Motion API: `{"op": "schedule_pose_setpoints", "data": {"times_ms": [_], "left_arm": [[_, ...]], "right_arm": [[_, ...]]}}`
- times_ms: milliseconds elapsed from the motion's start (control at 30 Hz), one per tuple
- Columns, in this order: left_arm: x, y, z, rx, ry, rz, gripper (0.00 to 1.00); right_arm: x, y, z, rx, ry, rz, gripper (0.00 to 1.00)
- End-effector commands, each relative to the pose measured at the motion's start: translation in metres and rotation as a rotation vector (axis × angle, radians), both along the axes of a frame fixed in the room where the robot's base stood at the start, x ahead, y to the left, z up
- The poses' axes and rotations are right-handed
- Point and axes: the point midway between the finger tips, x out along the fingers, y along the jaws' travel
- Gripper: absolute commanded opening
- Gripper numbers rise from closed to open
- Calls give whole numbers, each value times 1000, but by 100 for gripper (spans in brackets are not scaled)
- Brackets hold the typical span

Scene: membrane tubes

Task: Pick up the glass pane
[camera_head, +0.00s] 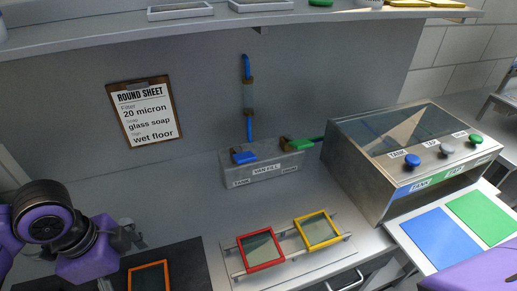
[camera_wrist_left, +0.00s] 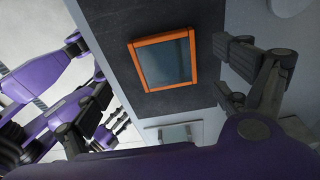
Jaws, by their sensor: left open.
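A glass pane in an orange frame (camera_head: 149,277) lies on a dark mat (camera_head: 188,262) at the lower left, cut off by the bottom edge. In the left wrist view the orange-framed pane (camera_wrist_left: 165,60) is whole and lies flat. My left gripper (camera_wrist_left: 160,75) is open and empty, facing this pane from above and apart from it. In the head view its fingers are largely hidden or out of frame. A red-framed pane (camera_head: 261,250) and a yellow-framed pane (camera_head: 318,231) lie on a metal rack (camera_head: 290,255).
A large tank unit with knobs (camera_head: 412,160) stands at the right, behind blue (camera_head: 440,238) and green (camera_head: 486,217) panels. A notice (camera_head: 145,113) hangs on the wall. The counter left of centre is clear.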

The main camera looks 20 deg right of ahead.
Motion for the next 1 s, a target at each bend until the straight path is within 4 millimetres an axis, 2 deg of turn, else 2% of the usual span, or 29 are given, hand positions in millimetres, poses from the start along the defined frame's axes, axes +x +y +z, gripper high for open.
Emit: {"op": "schedule_pose_setpoints", "data": {"times_ms": [167, 300, 600, 1000], "left_arm": [[4, -13, -25, -2, 3, 0, 92], [4, -14, -41, 0, 0, 0, 92], [5, -15, -45, 0, -3, -1, 91], [5, -15, -44, 0, -3, -1, 38]], "right_arm": [[-2, 0, -3, 0, 6, 1, 40], [0, 0, -2, 0, 1, 1, 40], [3, 0, 1, 0, -8, 2, 40], [1, 0, 0, -1, -4, 3, 40]]}}
